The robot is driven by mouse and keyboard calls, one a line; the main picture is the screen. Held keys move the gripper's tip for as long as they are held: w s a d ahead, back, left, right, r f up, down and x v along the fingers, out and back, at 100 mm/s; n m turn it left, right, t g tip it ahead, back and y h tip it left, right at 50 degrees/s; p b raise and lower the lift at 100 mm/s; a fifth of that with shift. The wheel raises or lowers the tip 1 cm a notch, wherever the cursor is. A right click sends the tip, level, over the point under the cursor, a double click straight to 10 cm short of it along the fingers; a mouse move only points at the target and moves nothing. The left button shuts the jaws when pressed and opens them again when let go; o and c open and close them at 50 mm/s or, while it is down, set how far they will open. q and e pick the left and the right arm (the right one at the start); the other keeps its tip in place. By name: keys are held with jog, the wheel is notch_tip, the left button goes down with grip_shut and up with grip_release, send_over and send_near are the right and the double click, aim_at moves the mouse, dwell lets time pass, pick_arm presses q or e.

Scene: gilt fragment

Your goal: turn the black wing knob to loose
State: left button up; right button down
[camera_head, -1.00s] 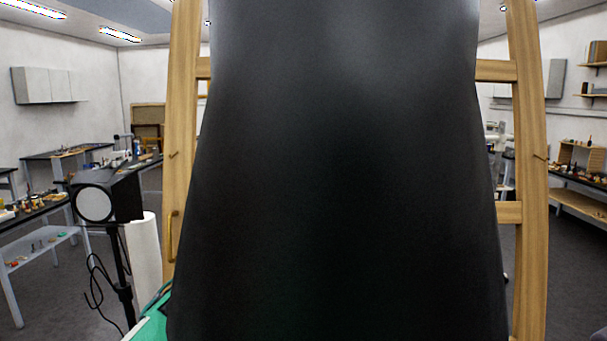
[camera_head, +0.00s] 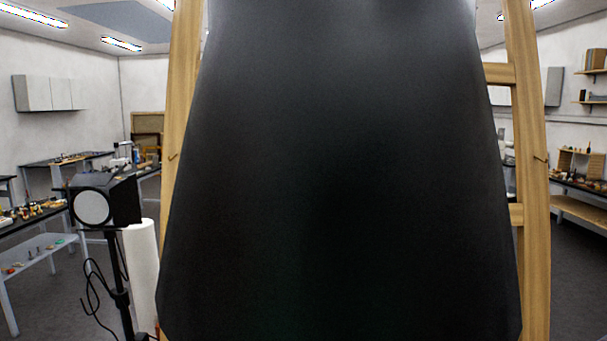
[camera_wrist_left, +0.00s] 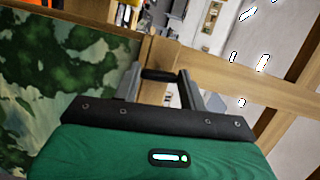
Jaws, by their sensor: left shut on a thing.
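The black wing knob (camera_wrist_left: 158,75) shows in the left wrist view as a small dark bar in front of the wooden frame. My left gripper (camera_wrist_left: 160,80) is shut on it, with one grey finger on each side. Its turning angle cannot be read from this view. In the head view a large dark shape fills the middle and hides the knob and the left gripper. My right gripper is in neither view.
A wooden easel frame (camera_head: 530,150) stands behind the dark shape; its beam crosses the left wrist view (camera_wrist_left: 240,82). A green and white mottled panel (camera_wrist_left: 50,75) is beside it. A black lamp (camera_head: 105,203) on a stand is at left. Benches line the room.

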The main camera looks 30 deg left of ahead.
pick_arm(q)
jog(key=shift+a+n+h+b, duration=0.1)
jog(key=shift+n+h+b, duration=0.5)
jog(key=shift+n, duration=1.75)
jog(key=shift+d+n+h+b, duration=0.1)
jog(key=shift+n+h+b, duration=0.2)
jog(key=shift+n+h, duration=1.4)
jog(key=shift+a+n+b, duration=0.1)
jog(key=shift+n+b, duration=0.35)
jog(key=shift+n, duration=2.6)
jog(key=o, duration=1)
jog(key=shift+s, duration=0.1)
